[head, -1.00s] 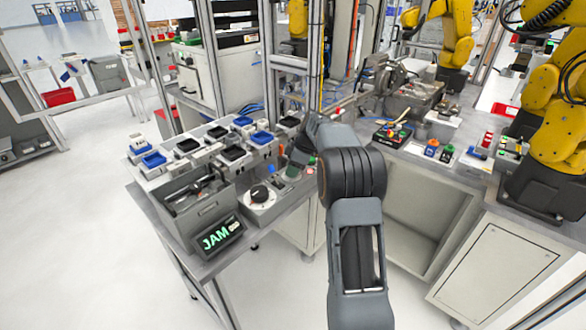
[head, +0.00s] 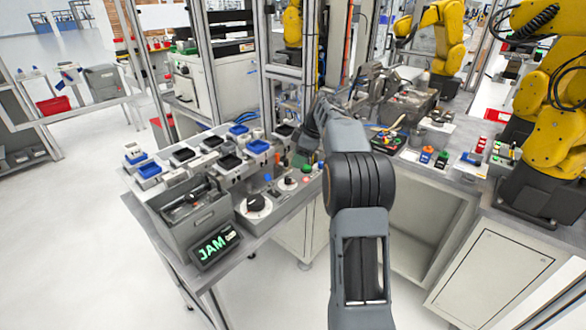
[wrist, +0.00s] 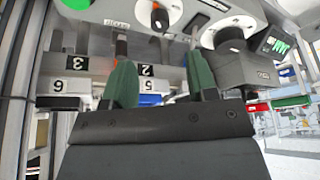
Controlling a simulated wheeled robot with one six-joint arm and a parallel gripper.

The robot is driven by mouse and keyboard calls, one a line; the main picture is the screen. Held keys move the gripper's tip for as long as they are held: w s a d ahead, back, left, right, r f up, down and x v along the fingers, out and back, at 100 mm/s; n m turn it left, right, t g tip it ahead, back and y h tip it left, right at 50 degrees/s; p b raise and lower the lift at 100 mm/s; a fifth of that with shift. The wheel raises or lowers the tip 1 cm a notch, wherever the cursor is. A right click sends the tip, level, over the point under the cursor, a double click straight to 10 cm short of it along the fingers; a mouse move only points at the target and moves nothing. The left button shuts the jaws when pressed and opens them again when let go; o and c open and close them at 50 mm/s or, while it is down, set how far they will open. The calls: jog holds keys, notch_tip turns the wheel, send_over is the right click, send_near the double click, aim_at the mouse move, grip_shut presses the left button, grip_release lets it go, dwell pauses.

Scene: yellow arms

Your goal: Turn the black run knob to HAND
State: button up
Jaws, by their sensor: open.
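In the head view a large black knob (head: 257,201) sits on a round white dial plate at the front of the bench panel. A smaller dark knob (head: 288,182) on a white dial is behind it to the right. I cannot read their labels, so I cannot tell which is the run knob. The wrist view shows a dark knob with an orange-red mark (wrist: 160,17) and a larger dial with a black knob (wrist: 231,40) to its right. My gripper (wrist: 163,82) has two green fingers, spread apart with no knob between them. In the head view my arm mostly hides it.
A lit JAM display (head: 214,246) and a grey bin (head: 195,215) stand left of the large knob. Blue and black trays (head: 150,169) fill the bench behind. A metal frame post (head: 269,80) rises behind the panel. Yellow robot arms (head: 548,110) stand at the right.

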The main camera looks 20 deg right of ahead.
jog(key=shift+v, duration=2.5)
